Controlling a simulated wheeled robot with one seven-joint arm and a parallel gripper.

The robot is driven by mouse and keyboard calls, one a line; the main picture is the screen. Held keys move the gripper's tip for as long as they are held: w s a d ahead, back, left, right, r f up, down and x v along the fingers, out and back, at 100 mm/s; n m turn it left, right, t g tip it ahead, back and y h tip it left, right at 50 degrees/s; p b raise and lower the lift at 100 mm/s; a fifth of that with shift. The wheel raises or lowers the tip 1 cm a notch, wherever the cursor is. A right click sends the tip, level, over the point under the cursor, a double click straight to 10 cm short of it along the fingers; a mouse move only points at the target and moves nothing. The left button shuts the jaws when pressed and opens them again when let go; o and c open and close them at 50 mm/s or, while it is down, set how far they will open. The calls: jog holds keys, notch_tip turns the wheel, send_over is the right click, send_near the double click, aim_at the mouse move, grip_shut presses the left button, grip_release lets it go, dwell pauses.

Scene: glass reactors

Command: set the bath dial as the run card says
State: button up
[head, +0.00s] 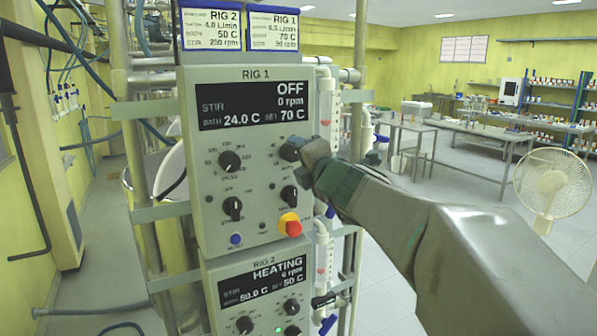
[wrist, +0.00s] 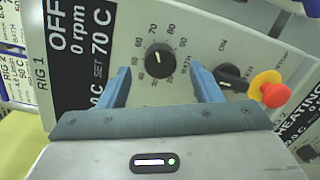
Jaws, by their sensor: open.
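The bath dial (wrist: 159,60) is a round black knob on the rig 1 panel, ringed by numbers and marked BATH. In the wrist view my gripper (wrist: 159,72) is open, with one blue finger on each side of the dial and gaps between. In the head view the dial (head: 289,150) is partly hidden by my gripper (head: 303,163). The rig 1 display (head: 249,106) reads OFF, 0 rpm, bath 24.0 C, set 70 C. The rig 1 run card (head: 273,30) shows 70 C; its smaller lines are hard to read.
A black switch knob (wrist: 231,76) and a red and yellow stop button (wrist: 270,90) sit near the right finger. Another knob (head: 230,161) is to the dial's left. The rig 2 panel (head: 262,293), reading HEATING, is below. Glass tubing and pipes stand close to the panel's right.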

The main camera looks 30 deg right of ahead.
jog(key=s+p, duration=0.1)
jog(key=s, duration=0.9)
jog(key=shift+s+a, duration=0.25)
jog(key=shift+s, duration=0.15)
jog(key=shift+a, duration=0.1)
jog(key=s+a+f+n+g+y+b, duration=0.1)
jog(key=a+f+n+g+y, duration=0.2)
jog(key=a+f+n, duration=0.8)
jog(key=s+a+f+n+g+y+b, duration=0.1)
jog(key=a+f+n+g+y, duration=0.25)
jog(key=n, duration=1.25)
jog(key=s+f+n+g+h, duration=0.2)
jog(key=s+f+n, duration=0.3)
jog(key=n, duration=0.6)
jog(key=s+f+n+g+h+b, duration=0.1)
jog(key=s+f+n+g+h, duration=0.2)
jog(key=f+n, duration=0.6)
jog(key=shift+s+a+f+n+g, duration=0.15)
jog(key=shift+s+a+n+g, duration=0.1)
jog(key=shift+s+n+g, duration=1.2)
jog(key=shift+w+n+h, duration=0.25)
jog(key=shift+w, duration=0.25)
